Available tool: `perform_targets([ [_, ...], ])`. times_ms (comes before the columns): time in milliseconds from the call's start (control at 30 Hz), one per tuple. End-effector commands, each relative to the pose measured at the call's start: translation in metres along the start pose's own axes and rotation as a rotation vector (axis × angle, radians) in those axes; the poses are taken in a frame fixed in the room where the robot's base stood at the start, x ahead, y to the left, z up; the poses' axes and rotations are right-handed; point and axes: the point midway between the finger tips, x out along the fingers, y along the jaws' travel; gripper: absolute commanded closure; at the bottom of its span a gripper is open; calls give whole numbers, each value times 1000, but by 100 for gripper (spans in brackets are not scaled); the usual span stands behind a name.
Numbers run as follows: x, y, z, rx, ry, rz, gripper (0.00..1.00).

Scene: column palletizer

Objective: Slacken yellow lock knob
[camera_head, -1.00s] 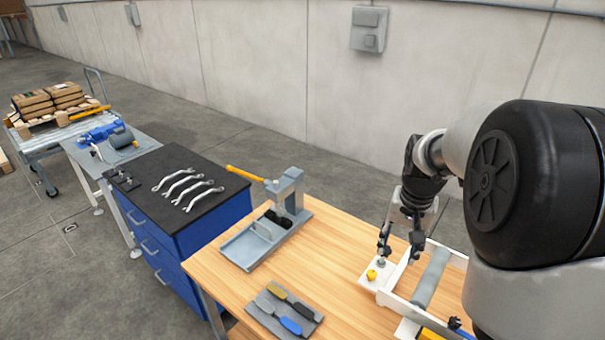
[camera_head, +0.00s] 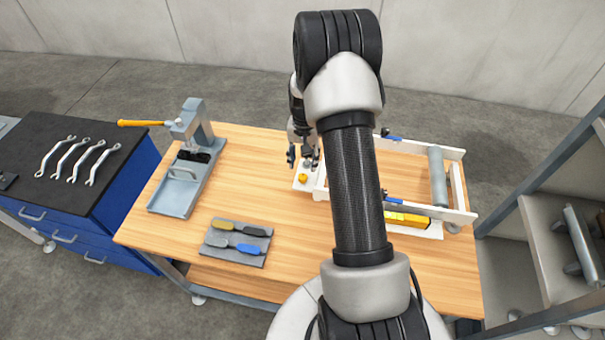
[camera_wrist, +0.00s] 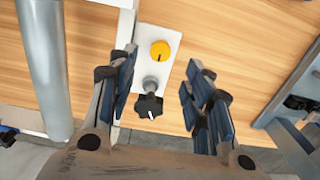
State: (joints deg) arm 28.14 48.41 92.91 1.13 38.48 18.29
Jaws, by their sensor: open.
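The yellow lock knob (camera_head: 303,177) sits on a white plate (camera_wrist: 172,42) at the left end of a white roller frame (camera_head: 410,149) on the wooden table. In the wrist view the yellow knob (camera_wrist: 160,50) is round with a dark index mark. A black lobed knob (camera_wrist: 149,106) on a grey stem stands on the same plate, nearer to me. My gripper (camera_wrist: 166,100) is open, its blue-padded fingers on either side of the black knob, with no contact visible. The yellow knob lies beyond the fingertips.
A grey press with an orange handle (camera_head: 185,170) stands left on the table. A grey mat (camera_head: 236,243) with two brush-like tools lies in front. Wrenches (camera_head: 80,160) lie on the blue cabinet. A shelf (camera_head: 560,230) stands at right. The table's middle is clear.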

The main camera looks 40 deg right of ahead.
Motion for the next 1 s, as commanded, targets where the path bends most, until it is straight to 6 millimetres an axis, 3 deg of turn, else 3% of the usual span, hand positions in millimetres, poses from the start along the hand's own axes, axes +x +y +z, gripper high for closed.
perform_targets([
  [200, 46, 0, 0, -1, -2, 1, 54],
  [400, 69, 0, 0, -1, -1, 0, 54],
  [800, 74, 0, 0, -1, 1, 0, 55],
  [1000, 74, 0, 0, -1, 1, 0, 68],
])
